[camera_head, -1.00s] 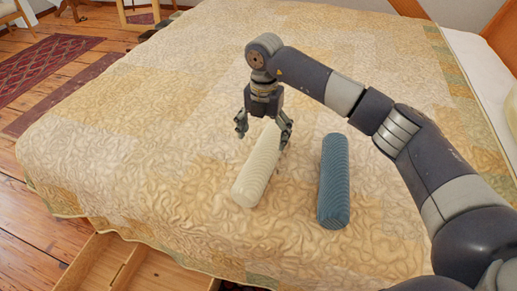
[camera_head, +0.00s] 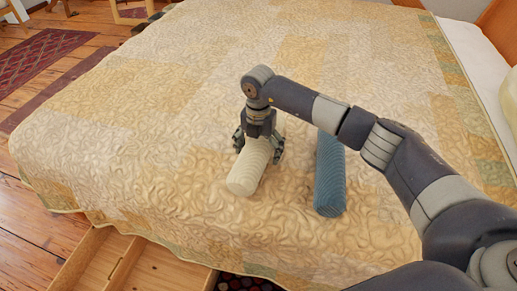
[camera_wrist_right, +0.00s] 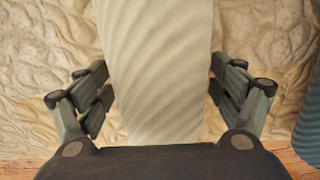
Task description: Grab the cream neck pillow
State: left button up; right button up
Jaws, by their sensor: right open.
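The cream neck pillow (camera_head: 247,172) is a ribbed cylinder lying on the quilted bed, left of the blue one. In the right wrist view the cream pillow (camera_wrist_right: 160,75) runs between my fingers. My right gripper (camera_head: 258,145) is lowered over the pillow's far part, with one finger on each side. It is open; in the right wrist view (camera_wrist_right: 162,92) a narrow gap shows beside the pillow on both sides. The pillow's far end is hidden under the gripper in the head view. My left gripper is not in view.
A blue ribbed pillow (camera_head: 329,180) lies to the right, partly behind my right arm; its edge also shows in the right wrist view (camera_wrist_right: 309,125). An open wooden drawer (camera_head: 150,268) is at the bed's front edge. The quilt (camera_head: 130,130) is clear to the left.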

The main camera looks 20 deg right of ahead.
jog(key=c, duration=1.4)
jog(key=shift+r, duration=0.15)
